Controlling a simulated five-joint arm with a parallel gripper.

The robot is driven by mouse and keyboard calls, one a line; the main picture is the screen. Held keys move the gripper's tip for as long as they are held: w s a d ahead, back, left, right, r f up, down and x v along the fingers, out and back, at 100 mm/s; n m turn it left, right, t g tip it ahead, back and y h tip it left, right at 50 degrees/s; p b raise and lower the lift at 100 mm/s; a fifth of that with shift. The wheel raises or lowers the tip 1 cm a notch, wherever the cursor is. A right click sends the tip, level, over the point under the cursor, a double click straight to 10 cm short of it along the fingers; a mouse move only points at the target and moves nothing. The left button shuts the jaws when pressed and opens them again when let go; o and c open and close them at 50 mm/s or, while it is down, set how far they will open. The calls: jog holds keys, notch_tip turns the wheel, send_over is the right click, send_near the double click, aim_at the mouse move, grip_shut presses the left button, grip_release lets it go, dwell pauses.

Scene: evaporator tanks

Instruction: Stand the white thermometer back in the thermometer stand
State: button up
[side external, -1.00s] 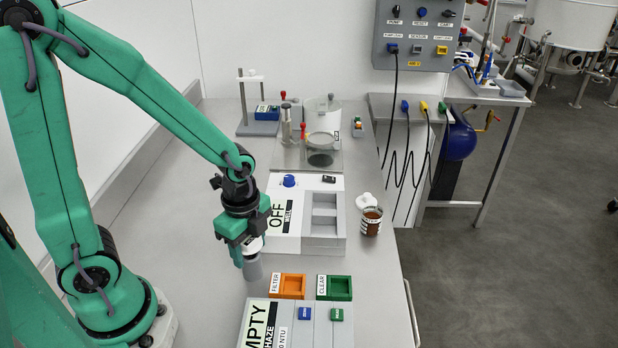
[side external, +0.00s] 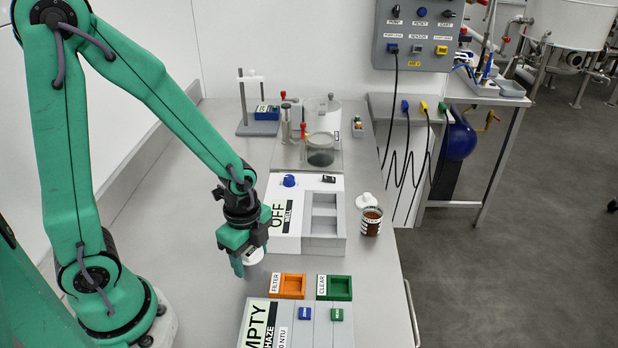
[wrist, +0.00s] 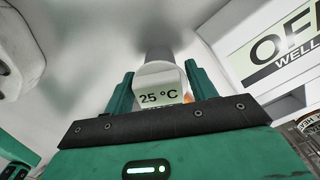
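The white thermometer (side external: 254,257) is between the fingers of my gripper (side external: 250,251), low over the bench in front of the OFF box. In the wrist view, my gripper (wrist: 160,86) has a finger close against each side of the thermometer (wrist: 158,72). Its display reads 25 °C and faces the wrist camera; a grey shaft runs away from it towards the top of the picture. I cannot tell whether it touches the bench. A rod stand (side external: 240,98) with a grey base stands at the back left; I cannot tell whether it is the thermometer stand.
The white OFF box (side external: 325,242) is just behind my gripper. A brown-filled jar (side external: 371,222) stands right of it. An orange tray (side external: 304,286), a green tray (side external: 350,288) and the EMPTY panel (side external: 283,334) are in front. The bench left of the OFF box is clear.

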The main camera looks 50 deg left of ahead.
jog(key=o, duration=0.4)
jog(key=shift+c, duration=0.2)
jog(key=shift+r, duration=0.15)
jog(key=shift+r, duration=3.8)
jog(key=shift+a+r+n, duration=0.15)
jog(key=shift+r+n, duration=0.45)
jog(key=s+a+r+n+t, duration=0.1)
jog(key=s+r+n+t, duration=0.1)
jog(key=r+n, duration=0.4)
jog(key=s+a+r+n+t, duration=0.1)
jog(key=r+n+t, duration=0.2)
jog(key=r+n, duration=0.3)
jog(key=shift+s+a+r+n+t, duration=0.25)
jog(key=shift+s+n+t, duration=0.1)
jog(key=shift+n, duration=0.55)
